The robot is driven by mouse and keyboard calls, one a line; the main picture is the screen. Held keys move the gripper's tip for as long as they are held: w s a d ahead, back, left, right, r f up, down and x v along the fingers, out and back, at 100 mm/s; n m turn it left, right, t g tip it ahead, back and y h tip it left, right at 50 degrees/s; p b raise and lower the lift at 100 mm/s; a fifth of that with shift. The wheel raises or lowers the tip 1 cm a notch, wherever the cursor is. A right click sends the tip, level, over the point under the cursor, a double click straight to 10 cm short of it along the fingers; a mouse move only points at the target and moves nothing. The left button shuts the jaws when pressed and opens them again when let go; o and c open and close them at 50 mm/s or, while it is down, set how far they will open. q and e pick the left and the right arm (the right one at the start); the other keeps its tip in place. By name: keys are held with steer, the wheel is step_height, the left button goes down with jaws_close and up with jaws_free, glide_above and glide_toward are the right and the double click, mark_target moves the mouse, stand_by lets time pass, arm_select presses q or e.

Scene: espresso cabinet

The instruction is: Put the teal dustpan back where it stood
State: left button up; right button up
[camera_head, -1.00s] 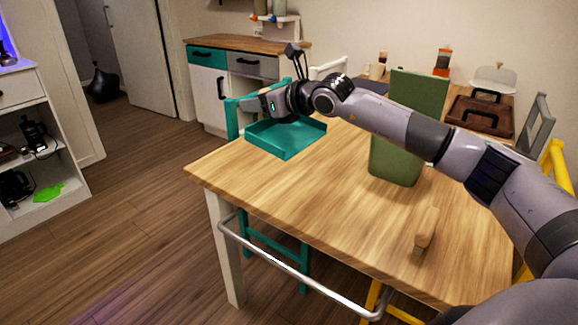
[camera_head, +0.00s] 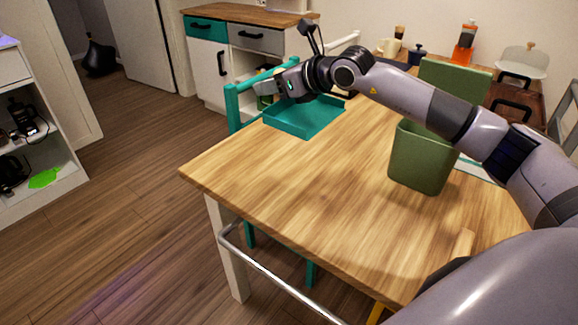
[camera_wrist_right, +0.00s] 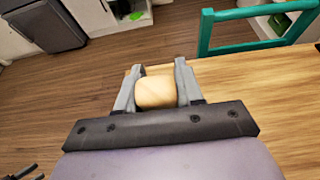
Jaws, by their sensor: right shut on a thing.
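The teal dustpan (camera_head: 305,120) is at the far left part of the wooden table (camera_head: 260,185), in the head view. Its tray faces up and looks about level; I cannot tell whether it touches the tabletop. My right gripper (camera_head: 272,90) is beside its far rim. In the right wrist view, the fingers of my right gripper (camera_wrist_right: 155,80) are shut on a pale wooden piece (camera_wrist_right: 156,93), which looks like the dustpan's handle. The teal pan does not show in that view. My left gripper is not in view.
A green bin (camera_head: 420,160) stands on the table to the right, under my right arm. A teal chair (camera_head: 232,105) stands at the table's left edge. The table's middle is clear.

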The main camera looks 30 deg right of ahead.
step_height(320, 180, down, 14)
steer(key=shift+f, duration=0.15)
steer(key=shift+f+b, duration=0.3)
steer(key=shift+f, duration=1.85)
steer(key=shift+f, duration=0.1)
steer(key=shift+f+b, duration=0.15)
steer(key=shift+b, duration=0.15)
steer(key=o, duration=1.1)
steer(key=shift+o, duration=0.2)
steer(key=shift+r, duration=0.2)
